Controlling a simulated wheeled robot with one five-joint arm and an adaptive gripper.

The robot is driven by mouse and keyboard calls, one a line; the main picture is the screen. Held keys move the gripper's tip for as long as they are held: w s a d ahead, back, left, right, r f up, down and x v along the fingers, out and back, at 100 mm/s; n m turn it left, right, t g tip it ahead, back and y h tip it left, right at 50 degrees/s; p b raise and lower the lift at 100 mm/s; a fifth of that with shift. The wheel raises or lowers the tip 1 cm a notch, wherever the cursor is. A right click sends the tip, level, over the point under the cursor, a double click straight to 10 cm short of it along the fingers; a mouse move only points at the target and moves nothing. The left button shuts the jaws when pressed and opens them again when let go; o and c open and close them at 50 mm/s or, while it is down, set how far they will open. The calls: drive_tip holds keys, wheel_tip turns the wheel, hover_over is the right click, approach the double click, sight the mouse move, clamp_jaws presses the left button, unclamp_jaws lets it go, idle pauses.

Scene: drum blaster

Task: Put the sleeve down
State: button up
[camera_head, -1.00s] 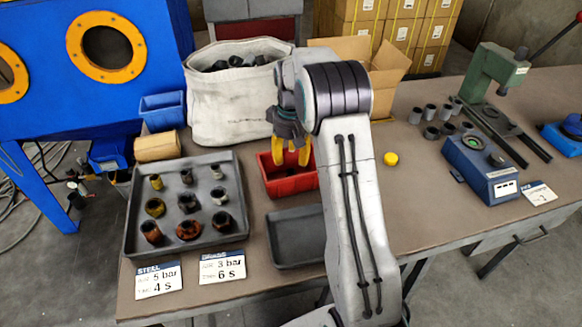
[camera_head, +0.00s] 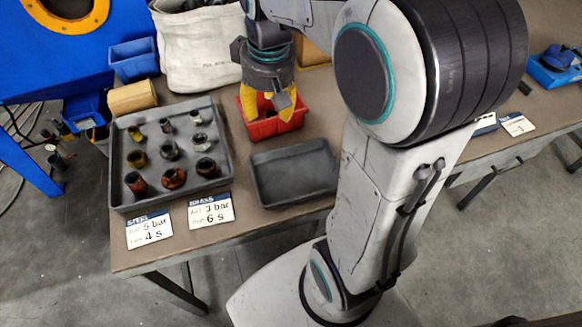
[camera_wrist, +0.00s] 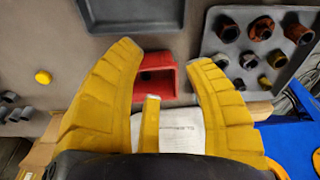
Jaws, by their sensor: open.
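My gripper (camera_head: 268,104) has yellow fingers spread apart over the red bin (camera_head: 277,128). No sleeve shows between the fingers in the wrist view (camera_wrist: 168,85), where the red bin (camera_wrist: 155,68) lies beyond them. Several sleeves, some brassy, some grey and some rusty, stand upright in the grey tray (camera_head: 222,178) left of the bin; one rusty sleeve (camera_head: 174,178) is in its front row. Part of this tray with sleeves also shows in the wrist view (camera_wrist: 225,45). The inside of the bin is partly hidden by the fingers.
An empty dark tray (camera_head: 294,170) lies in front of the red bin. Two label cards (camera_head: 149,230) stand at the table's front edge. A white fabric bin (camera_head: 200,60) is behind the sleeve tray. A yellow round thing (camera_wrist: 43,77) lies on the open tabletop.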

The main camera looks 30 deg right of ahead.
drive_tip(key=s+a+f, duration=0.1)
drive_tip(key=s, duration=0.6)
drive_tip(key=s+a+f+t, duration=0.1)
drive_tip(key=s+a, duration=0.1)
drive_tip(key=s, duration=0.5)
drive_tip(key=shift+s+f, duration=0.2)
drive_tip(key=shift+f, duration=0.05)
drive_tip(key=shift+a, duration=0.1)
drive_tip(key=w+p+v, duration=0.1)
drive_tip(key=p+v, duration=0.5)
drive_tip(key=shift+w+r+t, duration=0.2)
drive_tip(key=shift+r+t, duration=0.1)
drive_tip(key=shift+r, duration=0.25)
